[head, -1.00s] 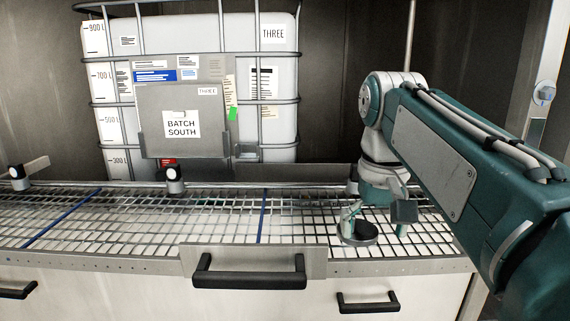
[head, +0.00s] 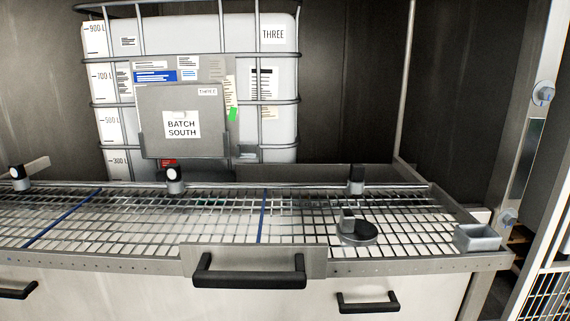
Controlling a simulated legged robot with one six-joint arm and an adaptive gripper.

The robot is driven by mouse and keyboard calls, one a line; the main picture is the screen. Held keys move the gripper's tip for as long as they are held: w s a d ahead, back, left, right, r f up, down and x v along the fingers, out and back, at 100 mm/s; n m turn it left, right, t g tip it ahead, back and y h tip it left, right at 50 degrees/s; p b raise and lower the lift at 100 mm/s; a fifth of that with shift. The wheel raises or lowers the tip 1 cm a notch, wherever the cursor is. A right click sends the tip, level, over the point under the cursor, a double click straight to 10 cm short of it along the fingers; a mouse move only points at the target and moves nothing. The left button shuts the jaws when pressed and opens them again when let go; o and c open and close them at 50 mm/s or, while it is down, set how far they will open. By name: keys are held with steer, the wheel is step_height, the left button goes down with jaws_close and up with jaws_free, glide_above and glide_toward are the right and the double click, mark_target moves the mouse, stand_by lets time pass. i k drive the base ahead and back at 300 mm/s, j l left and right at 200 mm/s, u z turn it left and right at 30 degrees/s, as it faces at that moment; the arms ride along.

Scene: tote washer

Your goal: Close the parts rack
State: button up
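What looks like the parts rack is the wide wire-mesh shelf (head: 225,232) across the front, with a perforated metal front edge. A metal plate with a large black bar handle (head: 250,272) sits at the middle of that edge. Whether the rack is open or shut cannot be told from this view. My gripper is out of view. A faint teal patch shows through or on the mesh near its back, too small to identify.
A round black disc with a grey block (head: 357,232) is on the mesh at right, and a small grey tray (head: 478,237) at the right corner. A caged white tank (head: 270,130) stands behind. Black handles (head: 368,302) are on the white front panels below.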

mark_target(258, 265)
steer(key=u, duration=1.5)
steer(key=i+j+u, duration=0.15)
steer(key=j, duration=0.25)
steer(key=i+j+u, duration=0.15)
steer(key=i+j, duration=0.2)
